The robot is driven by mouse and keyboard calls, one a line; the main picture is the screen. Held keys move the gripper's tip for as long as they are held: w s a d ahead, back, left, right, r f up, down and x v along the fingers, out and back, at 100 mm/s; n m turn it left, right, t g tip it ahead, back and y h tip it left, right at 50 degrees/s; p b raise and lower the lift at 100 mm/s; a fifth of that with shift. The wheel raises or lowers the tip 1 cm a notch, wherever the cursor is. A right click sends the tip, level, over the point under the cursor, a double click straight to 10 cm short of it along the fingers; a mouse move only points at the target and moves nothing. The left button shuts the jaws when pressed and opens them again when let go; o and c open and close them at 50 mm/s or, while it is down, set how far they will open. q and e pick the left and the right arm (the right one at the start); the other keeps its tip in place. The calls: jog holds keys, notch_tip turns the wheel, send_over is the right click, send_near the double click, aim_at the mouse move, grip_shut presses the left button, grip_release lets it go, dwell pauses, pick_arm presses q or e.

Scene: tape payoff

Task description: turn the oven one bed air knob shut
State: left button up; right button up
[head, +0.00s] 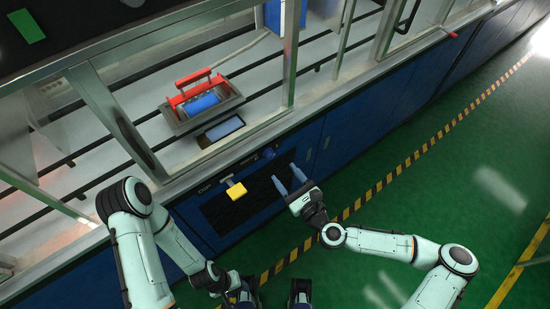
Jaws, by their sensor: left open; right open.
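Above, the bench holds a tray with a red-handled frame (194,83) and a blue roll (203,103). Metal posts frame the bench. The green floor (470,165) at right is clear.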

aim_at(272, 158)
jog(key=x, duration=0.7)
jog(key=shift+p, duration=0.35)
jog(key=c, duration=1.1)
